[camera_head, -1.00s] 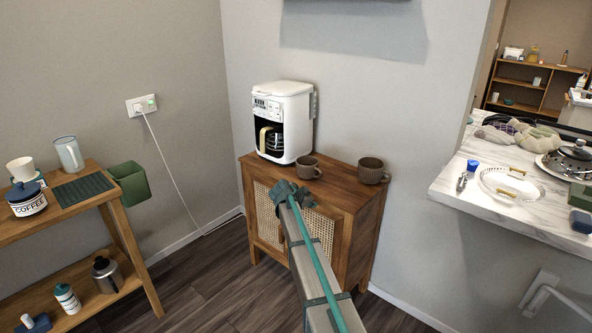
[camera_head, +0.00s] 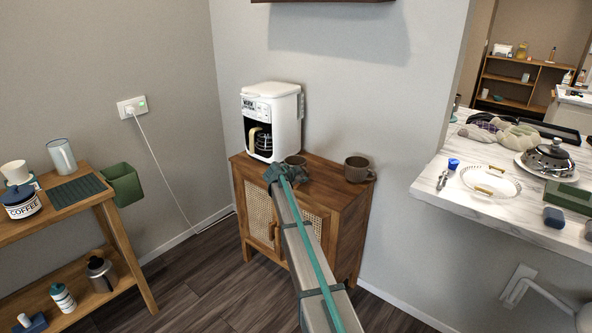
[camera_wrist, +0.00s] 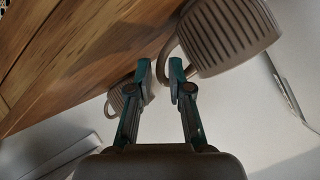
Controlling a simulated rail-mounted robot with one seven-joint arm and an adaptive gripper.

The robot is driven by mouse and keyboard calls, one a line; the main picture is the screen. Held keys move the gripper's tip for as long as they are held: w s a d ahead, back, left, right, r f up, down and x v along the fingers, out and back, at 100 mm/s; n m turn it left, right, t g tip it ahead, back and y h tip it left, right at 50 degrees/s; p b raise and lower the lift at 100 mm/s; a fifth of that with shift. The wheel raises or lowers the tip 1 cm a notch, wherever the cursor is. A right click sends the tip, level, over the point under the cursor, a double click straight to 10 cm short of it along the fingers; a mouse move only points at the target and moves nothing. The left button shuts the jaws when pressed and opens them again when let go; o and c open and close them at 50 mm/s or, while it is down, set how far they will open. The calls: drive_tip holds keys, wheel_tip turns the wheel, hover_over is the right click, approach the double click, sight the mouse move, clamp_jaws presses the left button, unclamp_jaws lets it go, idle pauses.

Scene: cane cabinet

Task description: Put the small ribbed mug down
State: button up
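A small brown ribbed mug (camera_head: 298,160) stands on the wooden cabinet (camera_head: 325,177), beside the coffee maker. My gripper (camera_head: 280,173) is in front of it and hides its lower part. In the wrist view the mug (camera_wrist: 228,38) is large at the upper right, its handle pointing toward my fingers. My gripper (camera_wrist: 161,72) is partly open, with a gap between its fingertips. The handle shows in that gap; I see no clear contact. A second brown ribbed mug (camera_head: 357,169) stands to the right on the cabinet; it shows partly behind a finger in the wrist view (camera_wrist: 128,98).
The white coffee maker (camera_head: 284,108) stands just behind and left of the near mug. The cabinet's right edge is close to the second mug. A marble counter (camera_head: 435,192) is farther right, and a wooden shelf table (camera_head: 90,205) is at the left.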

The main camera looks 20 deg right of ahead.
sight(305, 183)
drive_tip(key=x, duration=0.4)
drive_tip(key=shift+a+p, duration=0.1)
drive_tip(key=shift+p, duration=0.25)
clamp_jaws()
